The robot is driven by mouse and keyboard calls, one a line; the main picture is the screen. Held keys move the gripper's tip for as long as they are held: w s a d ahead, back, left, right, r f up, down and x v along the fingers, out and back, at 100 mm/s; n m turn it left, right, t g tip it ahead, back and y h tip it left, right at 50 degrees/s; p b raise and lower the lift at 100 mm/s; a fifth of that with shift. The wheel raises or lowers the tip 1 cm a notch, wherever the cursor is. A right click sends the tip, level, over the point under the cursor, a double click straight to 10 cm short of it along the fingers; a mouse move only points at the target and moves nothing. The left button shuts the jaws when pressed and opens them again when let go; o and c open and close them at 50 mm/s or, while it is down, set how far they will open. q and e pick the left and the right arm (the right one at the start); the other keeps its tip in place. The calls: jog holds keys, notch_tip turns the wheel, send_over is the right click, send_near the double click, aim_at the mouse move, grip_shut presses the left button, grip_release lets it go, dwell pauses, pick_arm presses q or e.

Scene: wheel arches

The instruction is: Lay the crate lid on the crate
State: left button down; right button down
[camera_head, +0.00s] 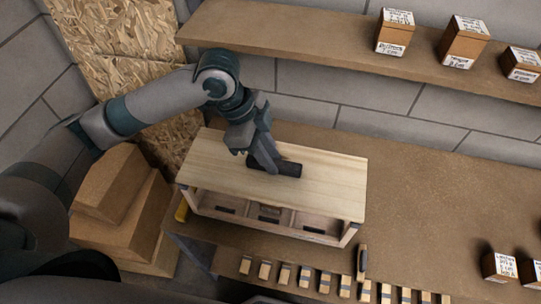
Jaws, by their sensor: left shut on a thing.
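The crate lid (325,187) is a pale wooden board with a dark handle (289,169) near its middle. My left gripper (272,170) is shut on this handle from above. The lid is over the wooden crate (349,236), roughly lined up with it, and hides most of its top. The crate stands on the brown bench, and its compartments show below the lid's front edge. I cannot tell whether the lid touches the crate all round. My right gripper is not in view.
A shelf (290,38) above holds several small labelled boxes (395,33). Several small blocks (304,276) line the bench's front edge. More labelled boxes (499,267) stand at the lower right. Stacked brown boxes (115,190) are at the left.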

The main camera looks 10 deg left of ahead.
pick_arm(q)
jog(key=shift+f, duration=0.5)
jog(key=c, duration=1.5)
grip_release()
jog(key=shift+c, duration=0.2)
jog(key=shift+a+r+b, duration=0.25)
jog(key=shift+r+b, duration=0.1)
jog(key=shift+r, duration=0.2)
jog(key=b+v, duration=0.2)
jog(key=v, duration=1.4)
jog(key=shift+b, duration=0.4)
jog(key=shift+s, duration=0.1)
